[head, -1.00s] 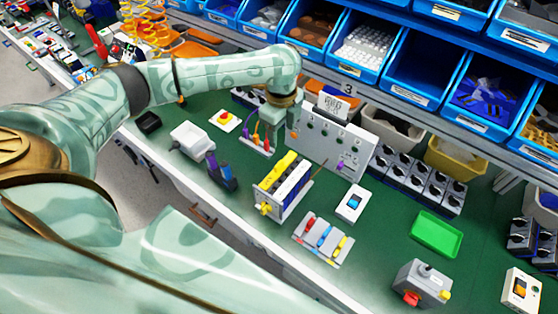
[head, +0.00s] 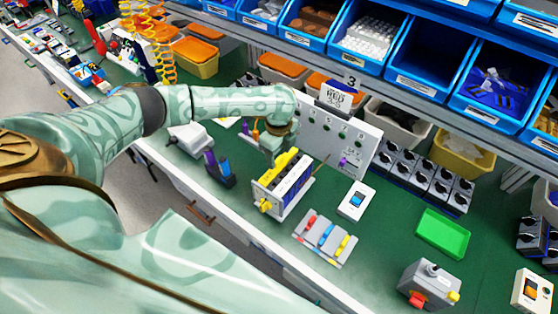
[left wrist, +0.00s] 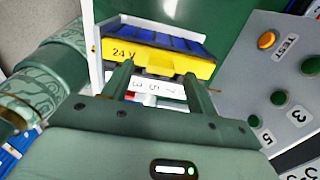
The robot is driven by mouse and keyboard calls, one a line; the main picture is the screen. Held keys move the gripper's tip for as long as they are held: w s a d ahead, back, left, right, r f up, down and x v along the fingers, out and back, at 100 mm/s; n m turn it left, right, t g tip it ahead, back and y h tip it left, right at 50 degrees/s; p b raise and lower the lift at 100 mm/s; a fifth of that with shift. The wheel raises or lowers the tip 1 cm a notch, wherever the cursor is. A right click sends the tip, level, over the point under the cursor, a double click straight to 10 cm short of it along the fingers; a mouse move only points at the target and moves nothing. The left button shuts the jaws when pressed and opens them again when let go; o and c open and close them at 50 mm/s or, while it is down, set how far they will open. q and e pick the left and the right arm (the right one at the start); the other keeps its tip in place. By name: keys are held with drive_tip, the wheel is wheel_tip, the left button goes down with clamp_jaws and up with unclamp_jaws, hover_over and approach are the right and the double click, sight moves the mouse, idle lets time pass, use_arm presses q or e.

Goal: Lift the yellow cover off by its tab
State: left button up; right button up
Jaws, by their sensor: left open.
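A yellow knob (head: 265,206) sticks out at the block's near end. My left gripper (head: 272,160) is pointing down beside the far end of the cover. In the left wrist view my left gripper (left wrist: 158,70) is open, its fingers apart in front of the cover's labelled face. Whether they touch it is unclear. My right gripper is not visible.
A grey panel (head: 332,140) with buttons stands close behind the block. A blue-black device (head: 219,168) is on its left. A white switch box (head: 356,201) and a plate of coloured levers (head: 325,238) stand to the right. A green tray (head: 442,234) lies farther right.

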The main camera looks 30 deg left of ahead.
use_arm(q)
drive_tip(key=shift+f, duration=0.8)
drive_tip(key=c, duration=1.1)
drive_tip(key=shift+o, duration=0.2)
drive_tip(key=shift+r, duration=0.1)
drive_tip(key=shift+r, duration=0.15)
drive_tip(key=r, duration=0.1)
drive_tip(key=r+p, duration=0.1)
drive_tip(key=r, duration=0.2)
drive_tip(key=shift+s, duration=0.25)
drive_tip(key=s+d+r+p, duration=0.4)
drive_tip(key=s+r+p, duration=0.8)
drive_tip(key=r+p, duration=0.2)
drive_tip(key=shift+s+d+r, duration=0.2)
drive_tip(key=shift+s+r, duration=0.1)
drive_tip(key=shift+s, duration=0.05)
